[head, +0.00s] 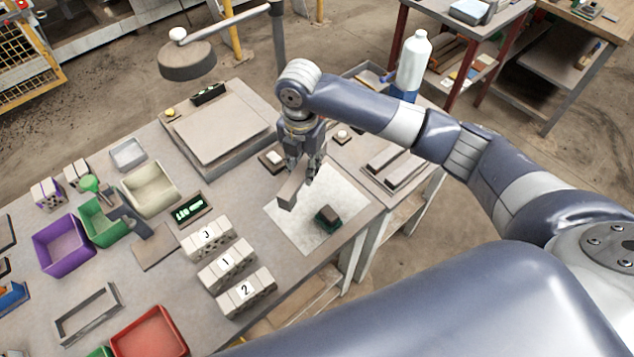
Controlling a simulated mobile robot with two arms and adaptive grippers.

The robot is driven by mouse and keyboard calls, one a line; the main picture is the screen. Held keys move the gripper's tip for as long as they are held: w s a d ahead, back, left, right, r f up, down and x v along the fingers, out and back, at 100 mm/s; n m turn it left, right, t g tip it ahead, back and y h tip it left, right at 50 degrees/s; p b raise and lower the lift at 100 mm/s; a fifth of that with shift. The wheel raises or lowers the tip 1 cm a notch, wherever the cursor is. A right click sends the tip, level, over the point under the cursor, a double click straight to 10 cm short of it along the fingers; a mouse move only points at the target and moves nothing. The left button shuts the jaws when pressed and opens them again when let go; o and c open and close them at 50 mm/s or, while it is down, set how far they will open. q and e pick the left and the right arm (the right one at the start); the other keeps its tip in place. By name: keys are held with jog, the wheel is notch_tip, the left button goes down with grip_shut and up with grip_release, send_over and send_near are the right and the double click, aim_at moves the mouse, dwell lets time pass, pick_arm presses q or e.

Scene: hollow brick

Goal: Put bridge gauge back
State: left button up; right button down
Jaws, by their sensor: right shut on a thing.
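My right gripper (308,168) points down over the right part of the workbench. It is shut on a plain grey block (290,192), which I take to be the bridge gauge. The block is tilted in the picture and hangs over the left part of a pale speckled mat (320,240). Its upper end is hidden by the fingers. I cannot tell its exact height above the mat. A small dark green and brown block (327,217) lies on the mat, to the lower right of the held block and apart from it. My left gripper is not in view.
A side table (385,190) with two bars is to the right. A lit display (190,209) and bins (62,244) are further left.

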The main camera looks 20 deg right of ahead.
notch_tip(320, 180, down, 3)
jog(key=shift+a+r, duration=0.1)
jog(key=shift+r, duration=0.05)
jog(key=shift+f+p, duration=0.3)
jog(key=shift+f, duration=0.1)
notch_tip(320, 180, down, 4)
jog(key=shift+r+p, duration=0.1)
jog(key=shift+p, duration=0.35)
jog(key=c, duration=1.6)
grip_release()
jog(key=shift+f, duration=0.25)
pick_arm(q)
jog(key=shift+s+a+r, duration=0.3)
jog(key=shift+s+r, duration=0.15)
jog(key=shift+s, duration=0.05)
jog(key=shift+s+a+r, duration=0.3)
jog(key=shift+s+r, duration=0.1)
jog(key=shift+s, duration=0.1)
pick_arm(e)
jog(key=o, duration=0.3)
jog(key=shift+r, duration=0.15)
